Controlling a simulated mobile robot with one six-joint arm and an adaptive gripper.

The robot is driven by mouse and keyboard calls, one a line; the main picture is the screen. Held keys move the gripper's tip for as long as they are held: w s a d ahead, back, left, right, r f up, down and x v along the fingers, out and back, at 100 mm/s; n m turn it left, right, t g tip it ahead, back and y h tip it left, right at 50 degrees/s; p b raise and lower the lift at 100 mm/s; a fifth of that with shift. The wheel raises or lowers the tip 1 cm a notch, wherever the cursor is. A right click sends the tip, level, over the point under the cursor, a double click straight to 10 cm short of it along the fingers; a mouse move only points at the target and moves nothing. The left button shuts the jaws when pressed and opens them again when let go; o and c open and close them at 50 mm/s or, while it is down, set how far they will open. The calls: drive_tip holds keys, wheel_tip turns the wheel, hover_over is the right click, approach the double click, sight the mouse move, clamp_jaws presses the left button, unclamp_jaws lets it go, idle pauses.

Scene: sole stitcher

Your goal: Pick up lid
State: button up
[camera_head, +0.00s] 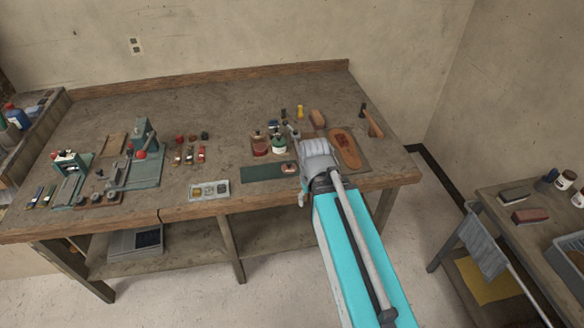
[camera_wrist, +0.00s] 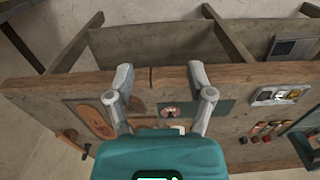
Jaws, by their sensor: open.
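A small round pinkish and pale piece (camera_head: 288,168), perhaps the lid, lies at the right end of a dark green mat (camera_head: 258,173) near the bench's front edge. In the wrist view, the piece (camera_wrist: 170,111) shows between my gripper's fingers, apart from them, with the green mat (camera_wrist: 222,112) beside it. My gripper (camera_wrist: 160,82) is open and empty, above the bench's front edge. In the head view, my gripper (camera_head: 300,165) hangs just right of the piece, and the arm hides part of the bench. A jar with a green band (camera_head: 279,146) stands behind the mat.
A reddish bottle (camera_head: 260,148) stands beside the jar. A sole on a board (camera_head: 345,147) and a hammer (camera_head: 372,122) lie to the right. A tray of small parts (camera_head: 209,190) is left of the mat. A green press (camera_head: 142,160) stands farther left.

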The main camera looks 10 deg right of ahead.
drive_tip(key=w+a+m, duration=0.1)
drive_tip(key=w+m, duration=0.1)
drive_tip(key=w, duration=0.3)
drive_tip(key=m, duration=1.1)
hover_over(289, 164)
drive_tip(key=shift+w+d+r+p, duration=0.15)
drive_tip(key=shift+d+r+p, duration=0.1)
drive_tip(key=shift+r+p, duration=0.2)
drive_tip(key=shift+f, duration=0.1)
wheel_tip(289, 164, down, 8)
drive_tip(key=b, duration=0.8)
drive_tip(key=shift+f+b, duration=0.25)
drive_tip(key=shift+b, duration=0.1)
drive_tip(key=shift+f, duration=0.1)
drive_tip(key=shift+a+f+b, duration=0.15)
drive_tip(key=shift+f+b, duration=1.1)
drive_tip(key=shift+b, duration=0.05)
drive_tip(key=shift+a+f+b, duration=0.1)
drive_tip(key=shift+f+b, duration=1.15)
drive_tip(key=shift+b, duration=0.05)
drive_tip(key=shift+c, duration=0.3)
